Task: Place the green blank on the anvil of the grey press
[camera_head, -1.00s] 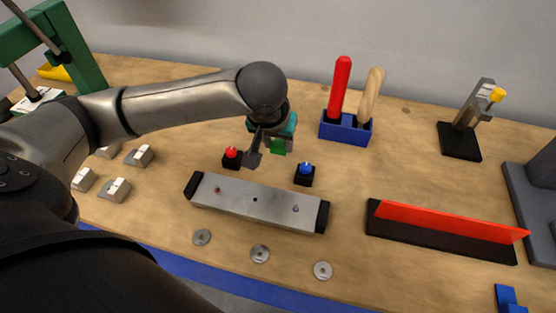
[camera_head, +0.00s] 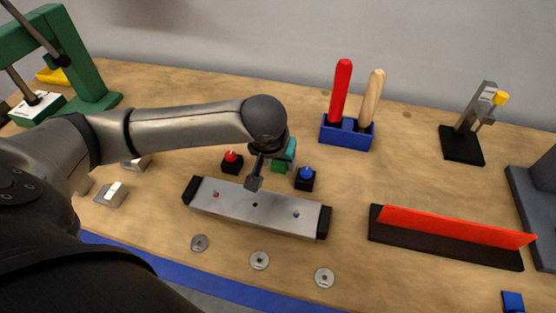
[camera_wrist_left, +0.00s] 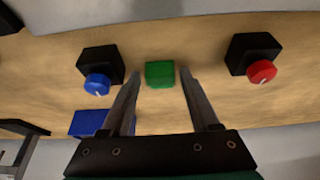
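The green blank (camera_head: 277,167) is a small block on the wooden bench, between the red and blue buttons. It also shows in the left wrist view (camera_wrist_left: 160,74), between the two fingertips, with a thin gap on each side. My left gripper (camera_wrist_left: 160,84) is open around or just above the blank; the exact height is hard to tell. In the head view the left gripper (camera_head: 264,172) partly hides the blank. The grey press (camera_head: 534,215) is cut off at the right edge, and its anvil cannot be made out. My right gripper is out of view.
A red button (camera_head: 231,160) and a blue button (camera_head: 305,177) flank the blank. A grey bar (camera_head: 270,214) lies in front. A blue tool holder (camera_head: 346,135) stands behind. A red-and-black fence (camera_head: 450,237) and a clamp (camera_head: 462,140) lie towards the grey press. A green press (camera_head: 85,65) stands left.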

